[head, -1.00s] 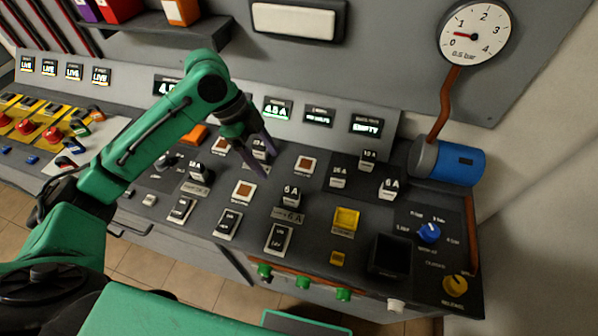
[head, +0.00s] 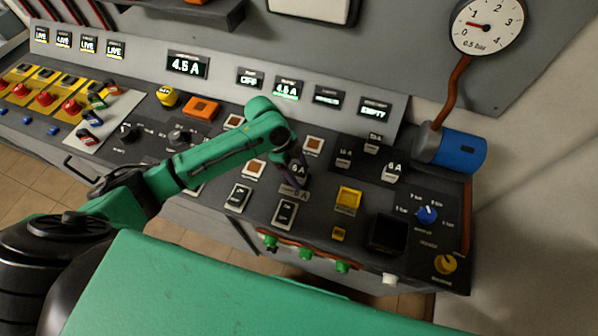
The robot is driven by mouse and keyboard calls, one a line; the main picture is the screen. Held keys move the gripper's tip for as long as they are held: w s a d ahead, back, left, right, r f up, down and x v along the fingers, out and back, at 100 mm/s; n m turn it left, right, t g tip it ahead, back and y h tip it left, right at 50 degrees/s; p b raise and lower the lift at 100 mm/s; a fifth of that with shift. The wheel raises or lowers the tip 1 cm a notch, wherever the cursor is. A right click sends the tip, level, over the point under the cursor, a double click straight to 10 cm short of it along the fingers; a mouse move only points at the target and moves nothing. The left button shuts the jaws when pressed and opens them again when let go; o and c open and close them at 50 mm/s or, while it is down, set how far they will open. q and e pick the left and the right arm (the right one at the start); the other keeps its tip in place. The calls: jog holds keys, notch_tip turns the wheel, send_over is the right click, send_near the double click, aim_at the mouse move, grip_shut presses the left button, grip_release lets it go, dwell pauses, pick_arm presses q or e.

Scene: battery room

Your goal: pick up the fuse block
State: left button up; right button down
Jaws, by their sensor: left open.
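Several small fuse blocks with white labels stand on the dark console. One 6 A fuse block (head: 299,170) stands near the middle, behind a "6 A" plate (head: 295,195). My left gripper (head: 291,174) points down right at this block, its dark fingers open and partly overlapping it in the picture. I cannot tell whether the fingers touch it. On a darker panel to the right are a 16 A block (head: 344,158), a 10 A block (head: 374,144) and another 6 A block (head: 392,171). My right gripper is not in view.
A yellow square part (head: 348,198), a black open bin (head: 387,234) and a blue knob (head: 428,214) are on the right of the console. Displays (head: 284,89) line the back; my left arm hides part of the console.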

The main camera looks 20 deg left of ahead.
pick_arm(q)
jog(key=shift+c, duration=0.3)
jog(key=shift+w, duration=0.1)
grip_shut()
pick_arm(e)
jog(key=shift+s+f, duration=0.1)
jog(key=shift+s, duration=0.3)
pick_arm(q)
jog(key=shift+r, duration=0.1)
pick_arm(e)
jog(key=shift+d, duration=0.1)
